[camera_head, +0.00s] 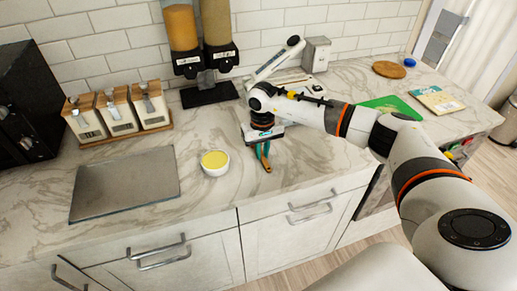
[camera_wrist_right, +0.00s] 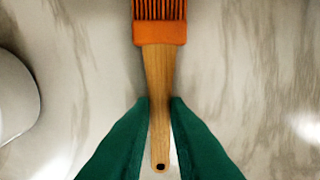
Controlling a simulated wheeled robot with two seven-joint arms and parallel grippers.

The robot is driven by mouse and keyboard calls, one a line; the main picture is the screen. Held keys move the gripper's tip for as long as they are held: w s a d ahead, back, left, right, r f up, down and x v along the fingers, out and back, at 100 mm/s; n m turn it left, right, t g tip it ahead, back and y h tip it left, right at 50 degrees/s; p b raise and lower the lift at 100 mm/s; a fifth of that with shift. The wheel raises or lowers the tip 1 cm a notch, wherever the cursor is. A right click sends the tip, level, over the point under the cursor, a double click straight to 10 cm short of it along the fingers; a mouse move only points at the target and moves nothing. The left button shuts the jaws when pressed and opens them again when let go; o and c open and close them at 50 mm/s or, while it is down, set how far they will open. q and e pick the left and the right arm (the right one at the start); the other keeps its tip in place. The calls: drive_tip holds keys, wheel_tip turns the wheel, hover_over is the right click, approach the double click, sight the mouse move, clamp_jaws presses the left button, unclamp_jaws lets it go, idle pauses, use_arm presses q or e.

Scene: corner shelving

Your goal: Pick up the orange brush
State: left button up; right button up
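The orange brush (camera_wrist_right: 158,60) has orange bristles and band and a wooden handle with a hole at its end. In the right wrist view its handle runs between the two green fingers of my right gripper (camera_wrist_right: 160,103), with the fingertips against both sides. In the head view the right gripper (camera_head: 263,154) is low over the counter, and the wooden handle (camera_head: 266,166) pokes out towards the front edge. The bristles are hidden there by the gripper. I cannot tell whether the brush touches the counter. My left gripper is not in view.
A white bowl with yellow contents (camera_head: 215,172) stands left of the right gripper on the marble counter (camera_head: 200,215). A grey board (camera_head: 125,184), canisters (camera_head: 117,116) and dispensers (camera_head: 205,60) lie further left and back. A green board (camera_head: 391,107) is to the right.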

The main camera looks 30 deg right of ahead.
clamp_jaws()
